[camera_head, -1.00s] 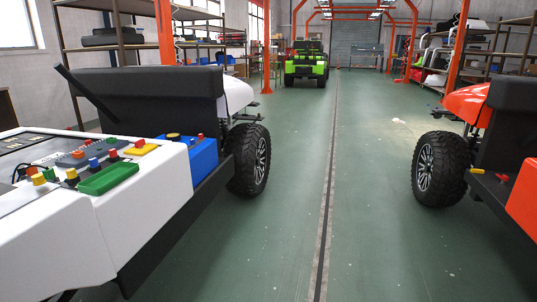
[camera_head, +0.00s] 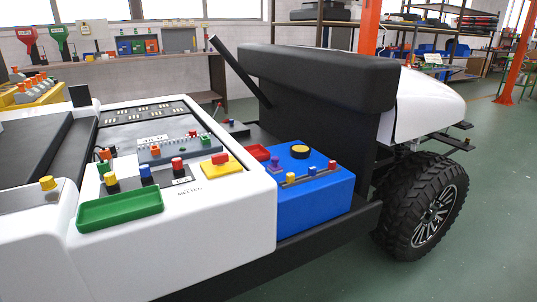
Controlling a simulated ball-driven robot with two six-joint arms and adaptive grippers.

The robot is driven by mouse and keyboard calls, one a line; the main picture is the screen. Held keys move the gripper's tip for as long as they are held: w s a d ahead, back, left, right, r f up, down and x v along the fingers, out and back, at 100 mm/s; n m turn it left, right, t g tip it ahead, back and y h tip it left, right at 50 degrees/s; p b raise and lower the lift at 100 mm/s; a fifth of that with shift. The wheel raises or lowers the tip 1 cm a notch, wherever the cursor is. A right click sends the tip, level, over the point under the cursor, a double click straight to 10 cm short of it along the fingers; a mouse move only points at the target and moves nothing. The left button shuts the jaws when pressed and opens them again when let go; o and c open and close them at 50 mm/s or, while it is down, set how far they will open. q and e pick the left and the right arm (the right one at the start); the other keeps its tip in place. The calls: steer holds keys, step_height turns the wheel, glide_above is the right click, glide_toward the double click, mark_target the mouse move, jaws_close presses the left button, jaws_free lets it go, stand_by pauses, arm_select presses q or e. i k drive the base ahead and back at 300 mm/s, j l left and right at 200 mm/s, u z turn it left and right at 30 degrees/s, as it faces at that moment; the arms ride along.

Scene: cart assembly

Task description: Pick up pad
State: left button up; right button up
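I cannot tell for sure which thing is the pad. A white cart (camera_head: 222,232) fills the left and middle of the view. On it are a green tray (camera_head: 119,209), a yellow block (camera_head: 221,167) with a red top, and a control panel (camera_head: 150,112). Neither of my grippers is in view.
A black wheel (camera_head: 425,208) stands at the cart's right. A workbench (camera_head: 130,72) with coloured bins runs along the back wall. Shelves (camera_head: 425,30) and an orange post (camera_head: 518,60) stand at the back right. The green floor (camera_head: 490,215) at the right is clear.

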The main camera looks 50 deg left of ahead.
mark_target(274, 169)
steer(key=i+j+u, duration=0.1)
steer(key=i+u, duration=0.15)
steer(key=u, duration=0.2)
steer(key=i+u, duration=0.25)
steer(key=u, duration=0.15)
steer(key=i+u, duration=0.25)
steer(key=u, duration=0.2)
steer(key=i+l+u, duration=0.2)
steer(key=u, duration=0.25)
steer(key=i+l+u, duration=0.25)
steer(key=u, duration=0.15)
